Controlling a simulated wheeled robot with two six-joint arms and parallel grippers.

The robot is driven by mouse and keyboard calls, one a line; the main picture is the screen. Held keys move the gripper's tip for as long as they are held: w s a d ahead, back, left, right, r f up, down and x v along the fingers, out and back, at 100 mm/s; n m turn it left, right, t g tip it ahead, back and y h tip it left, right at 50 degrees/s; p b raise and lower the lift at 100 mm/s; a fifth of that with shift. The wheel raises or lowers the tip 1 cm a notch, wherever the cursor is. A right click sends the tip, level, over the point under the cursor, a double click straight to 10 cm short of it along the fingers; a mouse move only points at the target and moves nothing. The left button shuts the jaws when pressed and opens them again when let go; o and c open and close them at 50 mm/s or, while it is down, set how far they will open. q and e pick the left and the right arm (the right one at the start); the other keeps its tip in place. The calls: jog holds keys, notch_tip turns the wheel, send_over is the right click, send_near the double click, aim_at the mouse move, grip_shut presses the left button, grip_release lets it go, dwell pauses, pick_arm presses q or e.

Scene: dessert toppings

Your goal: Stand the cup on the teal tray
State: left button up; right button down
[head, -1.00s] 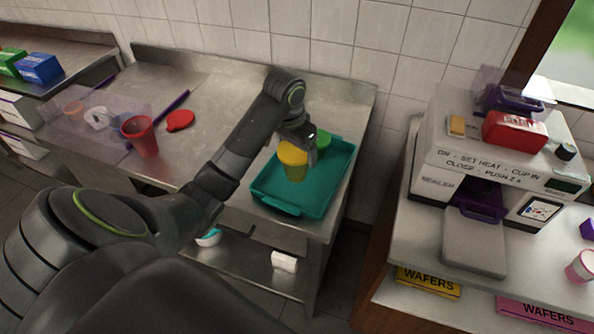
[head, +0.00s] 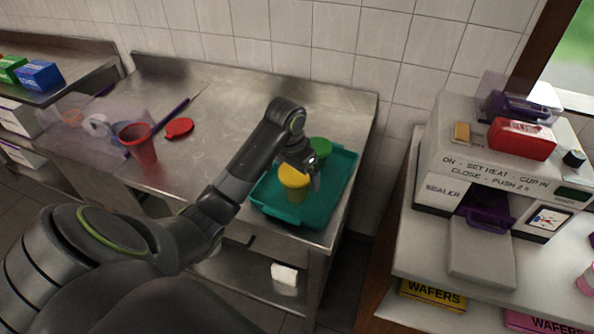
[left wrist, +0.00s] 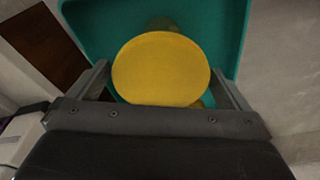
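My left gripper (head: 308,178) is at the cup, with one finger visible just right of the lid. In the left wrist view the yellow lid (left wrist: 161,70) fills the space between the two fingers, which lie outside its edges. The fingers look open; the cup's body is mostly hidden under the lid. My right gripper is not in view.
A red cup (head: 139,146) and a red lid (head: 179,127) are on the steel table (head: 240,95) to the left, beside a clear bin. The sealer machine (head: 500,150) stands on the counter at right, across a gap. The table's back middle is clear.

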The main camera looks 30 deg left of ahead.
pick_arm(q)
jog(key=shift+r, duration=0.1)
jog(key=shift+r, duration=0.35)
jog(key=r, duration=0.2)
jog(key=r+p, duration=0.1)
jog(key=shift+s, duration=0.25)
notch_tip(320, 180, up, 8)
jog(key=s+p, duration=0.1)
jog(key=p, duration=0.7)
jog(key=shift+s+a+p, duration=0.15)
jog(key=shift+s+p, duration=0.15)
jog(key=shift+p, duration=0.1)
